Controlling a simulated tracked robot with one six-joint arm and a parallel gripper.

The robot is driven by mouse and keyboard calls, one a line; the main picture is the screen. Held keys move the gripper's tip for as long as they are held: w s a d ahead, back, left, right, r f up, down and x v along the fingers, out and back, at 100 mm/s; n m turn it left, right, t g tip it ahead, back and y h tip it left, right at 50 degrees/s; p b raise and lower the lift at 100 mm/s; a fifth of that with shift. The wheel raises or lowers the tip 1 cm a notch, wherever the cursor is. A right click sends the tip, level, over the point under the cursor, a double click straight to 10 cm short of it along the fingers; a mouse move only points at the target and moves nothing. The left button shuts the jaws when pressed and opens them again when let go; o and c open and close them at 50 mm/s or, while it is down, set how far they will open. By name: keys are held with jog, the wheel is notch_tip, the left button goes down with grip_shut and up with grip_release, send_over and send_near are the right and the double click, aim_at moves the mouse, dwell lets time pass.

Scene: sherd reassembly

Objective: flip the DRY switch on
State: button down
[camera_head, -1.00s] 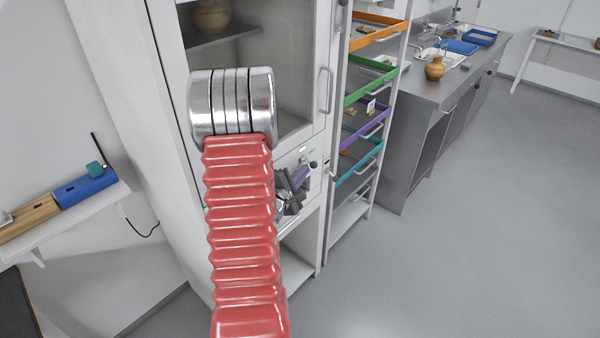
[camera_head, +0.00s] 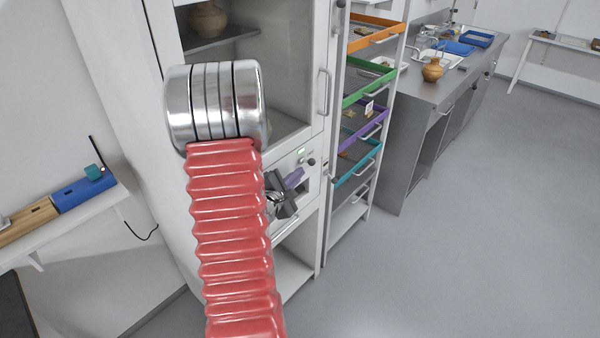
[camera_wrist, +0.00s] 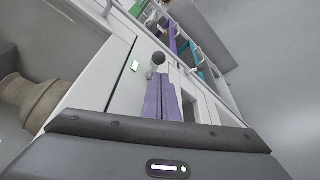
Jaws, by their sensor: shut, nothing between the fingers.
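The control panel (camera_head: 283,168) is on the front of the white cabinet, below its glass door. It carries a small lit green display (camera_head: 301,151) and a dark round knob (camera_head: 311,161). The wrist view also shows the display (camera_wrist: 135,66) and the knob (camera_wrist: 158,58). No DRY label is readable, so I cannot tell whether this knob is the switch. My gripper (camera_head: 298,174) has purple fingers, shut and empty, in front of the panel. In the wrist view the fingertips (camera_wrist: 160,77) appear just below the knob; contact cannot be told. My arm hides the panel's left part.
A rack of coloured trays (camera_head: 362,88) stands right of the cabinet, near a grey counter (camera_head: 412,94) bearing a clay pot (camera_head: 432,70). A wall shelf (camera_head: 75,215) at the left holds a blue box (camera_head: 83,190). The floor at the right is clear.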

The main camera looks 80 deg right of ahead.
jog(key=v, duration=0.7)
jog(key=shift+w+r, duration=0.2)
jog(key=shift+d, duration=0.1)
dwell(0.3)
